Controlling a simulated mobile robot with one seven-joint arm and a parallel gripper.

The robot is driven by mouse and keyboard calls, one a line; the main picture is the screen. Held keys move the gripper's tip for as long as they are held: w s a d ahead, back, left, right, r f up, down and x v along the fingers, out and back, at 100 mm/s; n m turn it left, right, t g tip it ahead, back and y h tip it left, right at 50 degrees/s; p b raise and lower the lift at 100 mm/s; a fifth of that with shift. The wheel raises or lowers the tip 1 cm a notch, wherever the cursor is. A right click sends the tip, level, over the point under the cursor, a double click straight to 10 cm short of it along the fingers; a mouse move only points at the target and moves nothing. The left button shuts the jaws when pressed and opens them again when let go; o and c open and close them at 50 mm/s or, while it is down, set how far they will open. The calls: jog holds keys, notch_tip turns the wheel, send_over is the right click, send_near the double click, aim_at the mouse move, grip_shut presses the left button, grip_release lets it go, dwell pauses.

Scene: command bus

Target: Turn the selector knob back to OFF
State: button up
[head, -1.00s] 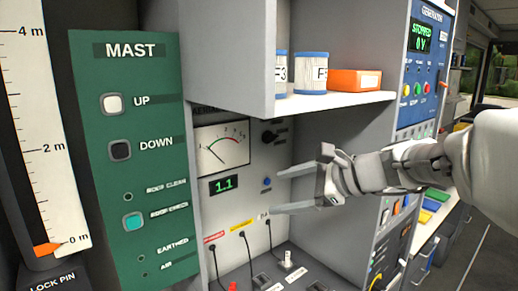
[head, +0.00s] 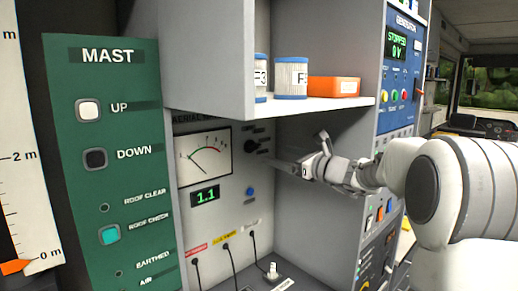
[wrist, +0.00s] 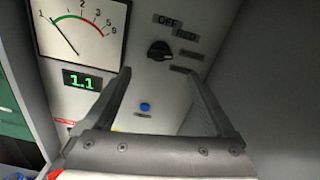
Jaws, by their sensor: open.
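The black selector knob (head: 252,146) is on the pale aerial panel, right of the dial meter. In the wrist view the knob (wrist: 160,50) sits just beyond and between the fingertips. An OFF label (wrist: 167,20) is above it, with more labels to its right. Its exact pointer setting is too small to tell. My gripper (head: 290,158) is open and empty, at the right of the knob in the head view. In the wrist view its two fingers (wrist: 158,73) reach toward the panel, with no visible contact on the knob.
A blue button (wrist: 145,107) is below the knob. The meter (head: 204,156) and a 1.1 display (head: 205,196) are to its left. A shelf (head: 320,105) with tins and an orange box overhangs above. Plugged cables (head: 228,250) are below; a grey wall is at right.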

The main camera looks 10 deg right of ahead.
aim_at(256, 149)
jog(key=p+x, duration=0.1)
jog(key=x, duration=0.8)
jog(key=shift+s, duration=0.1)
jog(key=c, duration=1.4)
